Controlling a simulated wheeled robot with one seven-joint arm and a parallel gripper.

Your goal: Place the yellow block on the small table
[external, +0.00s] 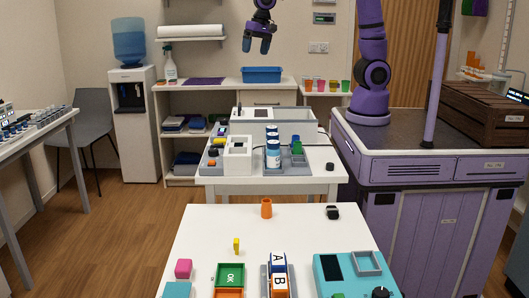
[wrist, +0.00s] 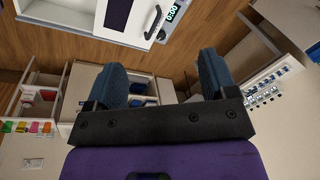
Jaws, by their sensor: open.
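A small yellow block (external: 236,245), narrow and upright, stands on the near white table (external: 310,228). Another small yellow piece (external: 222,130) shows at the left of the middle white table (external: 255,187), too small to make out. The middle table looks smaller in the external view; I cannot tell which one the task calls the small table. My gripper (external: 256,45) hangs high in the external view, above and behind both tables, far from the yellow block. In the wrist view my gripper (wrist: 162,82) has its dark fingers spread with nothing between them. No yellow block can be made out there.
The middle table carries blue-lidded jars (external: 273,155) and a white device (external: 238,155). A blue bin (external: 262,74) sits behind.

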